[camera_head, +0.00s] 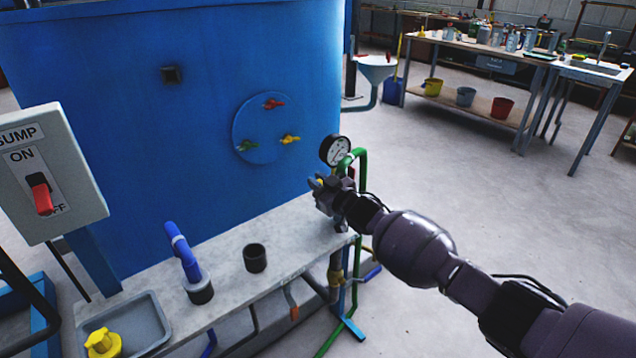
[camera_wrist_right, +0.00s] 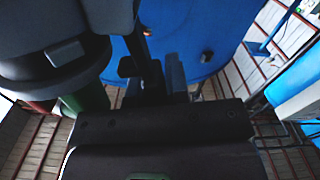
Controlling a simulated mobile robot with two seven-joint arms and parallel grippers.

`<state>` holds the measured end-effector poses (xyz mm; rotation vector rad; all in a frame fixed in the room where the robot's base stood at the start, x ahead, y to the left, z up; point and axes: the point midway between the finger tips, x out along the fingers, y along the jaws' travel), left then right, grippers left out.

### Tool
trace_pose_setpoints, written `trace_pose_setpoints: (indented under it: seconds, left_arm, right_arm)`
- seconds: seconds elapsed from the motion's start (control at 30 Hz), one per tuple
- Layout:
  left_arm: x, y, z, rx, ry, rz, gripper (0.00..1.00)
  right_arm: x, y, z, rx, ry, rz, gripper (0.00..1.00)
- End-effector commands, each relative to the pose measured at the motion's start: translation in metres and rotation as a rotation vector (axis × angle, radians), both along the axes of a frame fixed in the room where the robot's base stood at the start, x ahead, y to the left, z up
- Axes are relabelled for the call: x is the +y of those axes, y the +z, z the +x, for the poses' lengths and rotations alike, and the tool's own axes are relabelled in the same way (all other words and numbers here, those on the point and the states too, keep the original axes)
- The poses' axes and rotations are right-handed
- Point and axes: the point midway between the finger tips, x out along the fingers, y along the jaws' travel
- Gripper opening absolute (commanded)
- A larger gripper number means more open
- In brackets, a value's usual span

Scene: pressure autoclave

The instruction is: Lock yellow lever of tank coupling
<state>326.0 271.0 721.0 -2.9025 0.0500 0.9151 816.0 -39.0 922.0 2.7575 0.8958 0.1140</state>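A round blue plate (camera_head: 262,128) on the blue tank carries a red lever (camera_head: 273,103), a yellow lever (camera_head: 290,138) and a green lever (camera_head: 247,146). The yellow lever points roughly sideways. My right gripper (camera_head: 320,185) is below and right of this plate, beside the pressure gauge (camera_head: 334,150). A small yellow bit shows between or just behind its fingers; I cannot tell what it belongs to or whether the gripper holds it. In the right wrist view, dark gripper parts (camera_wrist_right: 155,80) cover the middle and hide the fingertips. My left gripper is out of view.
A green pipe (camera_head: 362,170) rises beside the gauge. A sump switch box (camera_head: 45,175) stands left. Open floor lies right.

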Motion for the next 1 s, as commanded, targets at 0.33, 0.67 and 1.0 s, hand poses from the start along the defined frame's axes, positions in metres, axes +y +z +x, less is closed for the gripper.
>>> trace_pose_setpoints:
  seconds: [0.33,0.67,1.0]
  left_arm:
    - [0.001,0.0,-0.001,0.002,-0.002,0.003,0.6]
    - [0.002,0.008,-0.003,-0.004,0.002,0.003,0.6]
    - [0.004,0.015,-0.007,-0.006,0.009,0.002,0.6]
  right_arm:
    - [0.0,0.0,0.0,-0.001,0.0,-0.001,0.37]
    - [-0.013,0.002,-0.017,-0.001,-0.001,-0.001,0.37]
    - [-0.046,0.003,-0.062,-0.002,-0.001,-0.001,0.37]
